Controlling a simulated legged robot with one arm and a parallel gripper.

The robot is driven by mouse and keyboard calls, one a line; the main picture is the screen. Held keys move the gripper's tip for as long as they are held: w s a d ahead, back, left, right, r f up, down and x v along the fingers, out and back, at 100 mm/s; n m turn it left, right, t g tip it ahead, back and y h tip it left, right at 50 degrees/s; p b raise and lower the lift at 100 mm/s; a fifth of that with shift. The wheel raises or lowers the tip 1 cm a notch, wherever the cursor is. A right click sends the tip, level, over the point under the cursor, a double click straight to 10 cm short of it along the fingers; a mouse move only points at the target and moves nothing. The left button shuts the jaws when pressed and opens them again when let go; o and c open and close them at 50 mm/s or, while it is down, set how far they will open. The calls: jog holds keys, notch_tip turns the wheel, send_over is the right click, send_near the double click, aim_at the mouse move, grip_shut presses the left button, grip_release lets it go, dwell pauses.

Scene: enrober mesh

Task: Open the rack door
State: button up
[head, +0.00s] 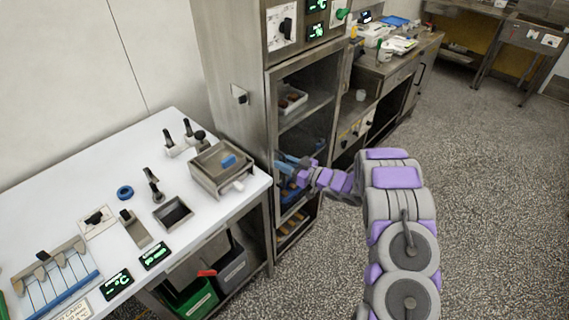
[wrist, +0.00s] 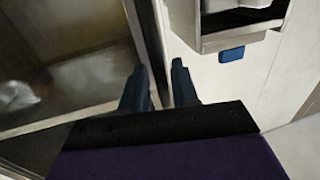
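The rack (head: 232,98) is a tall steel cabinet in the middle of the head view. Its glazed door (head: 309,72) looks closed, with trays showing behind it. My gripper (head: 283,163) is at the left side of the door, about mid-height. In the wrist view, my gripper (wrist: 159,84) has two dark blue fingers with a gap between them. A metal upright of the door frame (wrist: 147,35) runs down towards that gap. I cannot tell whether the fingers touch it. No handle can be made out; the gripper may hide it.
A white table (head: 75,190) stands left of the rack, with a steel box (head: 221,178) near its right corner. Green (head: 190,301) and grey bins sit below. A steel counter (head: 390,68) stands beyond the rack. The speckled floor (head: 480,200) at right is clear.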

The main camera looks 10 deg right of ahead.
jog(key=shift+c, duration=0.3)
grip_shut()
jog(key=shift+s, duration=0.1)
